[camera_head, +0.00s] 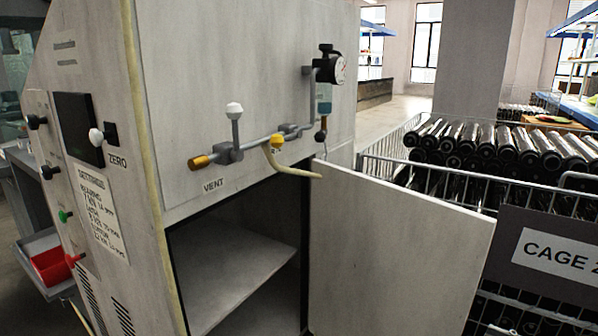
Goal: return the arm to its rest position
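Neither of my arms nor my grippers shows in the head view. A tall grey cabinet (230,80) stands close in front of me. Its lower door (390,250) is swung open to the right, and a shelf (235,270) shows inside; no object is visible on the shelf.
A wire cage (480,188) full of dark cylinders (500,145) stands at the right, with a "CAGE" sign (545,255) on it. A control panel with knobs (75,130) is on the cabinet's left side. A red bin (50,265) sits at the lower left. Open floor (385,120) lies behind.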

